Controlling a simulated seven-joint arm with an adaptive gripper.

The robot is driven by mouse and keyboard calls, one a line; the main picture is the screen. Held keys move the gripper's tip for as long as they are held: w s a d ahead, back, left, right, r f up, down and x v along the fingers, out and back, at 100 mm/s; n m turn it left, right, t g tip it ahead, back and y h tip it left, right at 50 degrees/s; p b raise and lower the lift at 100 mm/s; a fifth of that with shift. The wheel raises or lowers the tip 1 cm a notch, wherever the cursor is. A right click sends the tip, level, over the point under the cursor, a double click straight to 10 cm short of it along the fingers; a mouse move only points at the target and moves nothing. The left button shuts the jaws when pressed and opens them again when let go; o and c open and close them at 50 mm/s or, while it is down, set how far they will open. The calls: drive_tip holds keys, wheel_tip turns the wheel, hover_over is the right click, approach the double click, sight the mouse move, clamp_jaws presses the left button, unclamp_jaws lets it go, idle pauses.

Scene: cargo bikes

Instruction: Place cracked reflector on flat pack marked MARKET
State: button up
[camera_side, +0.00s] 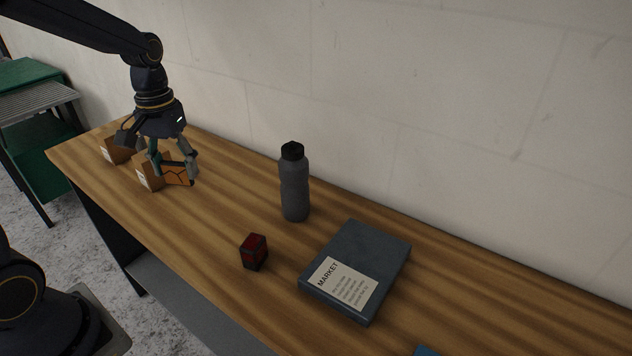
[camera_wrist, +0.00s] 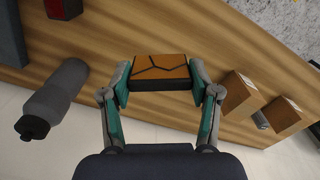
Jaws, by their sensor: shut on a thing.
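The cracked reflector (camera_wrist: 160,70) is an orange block with dark crack lines and dark sides. My gripper (camera_wrist: 160,78) is shut on it, one finger on each side, in the wrist view. In the side view, my gripper (camera_side: 172,168) is at the far left of the bench, with the orange reflector (camera_side: 178,175) between its fingers. Whether the reflector touches the bench is hard to tell. The flat pack marked MARKET (camera_side: 362,262) is a dark blue-grey slab with a white label, lying on the bench at the right. Its top is bare apart from the label.
Small cardboard boxes (camera_side: 149,172) stand close beside my gripper. A grey bottle (camera_side: 295,188) stands upright near the wall, and a red and black block (camera_side: 254,252) lies left of the flat pack. A blue thing (camera_side: 426,351) shows at the bottom edge.

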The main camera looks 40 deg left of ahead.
drive_tip(key=d+r+m, duration=0.2)
drive_tip(key=d+m, duration=0.3)
drive_tip(key=d, duration=2.4)
hover_over(358, 261)
wheel_tip(358, 261, down, 9)
drive_tip(key=shift+s+a+f, duration=0.1)
drive_tip(key=shift+s, duration=0.05)
drive_tip(key=shift+f, duration=0.25)
drive_tip(key=shift+w+f, duration=0.2)
drive_tip(key=shift+f, duration=1.4)
